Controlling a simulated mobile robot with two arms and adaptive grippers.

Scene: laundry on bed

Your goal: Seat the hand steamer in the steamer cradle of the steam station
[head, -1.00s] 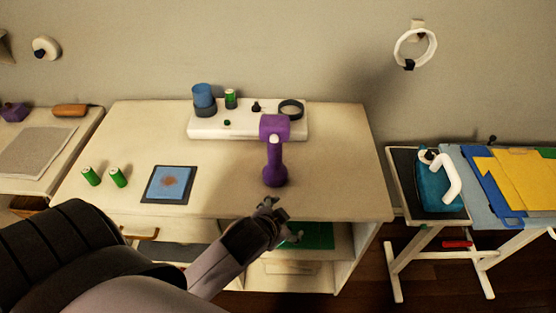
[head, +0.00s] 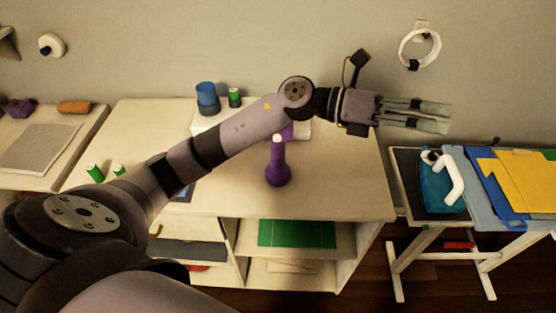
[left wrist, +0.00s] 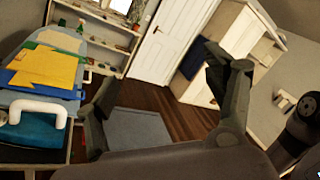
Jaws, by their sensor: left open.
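The purple hand steamer (head: 277,170) stands upright on the table (head: 335,180). The steam station (head: 206,126) is a white base at the back of the table. My arm covers most of it, including the area with a dark ring, which may be the cradle. My left gripper (head: 449,117) is open and empty, right of the steamer and above the table's right side, with its fingers pointing right. The left wrist view shows nothing between its fingers (left wrist: 156,64). My right gripper is not in view.
A blue tank (head: 207,98) and a green can (head: 234,97) stand on the station. Two green cans (head: 95,172) are at the table's left. An ironing board (head: 478,190) with a teal, white-handled item (head: 447,182) and folded cloth (head: 518,182) stands right. The table's right front is bare.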

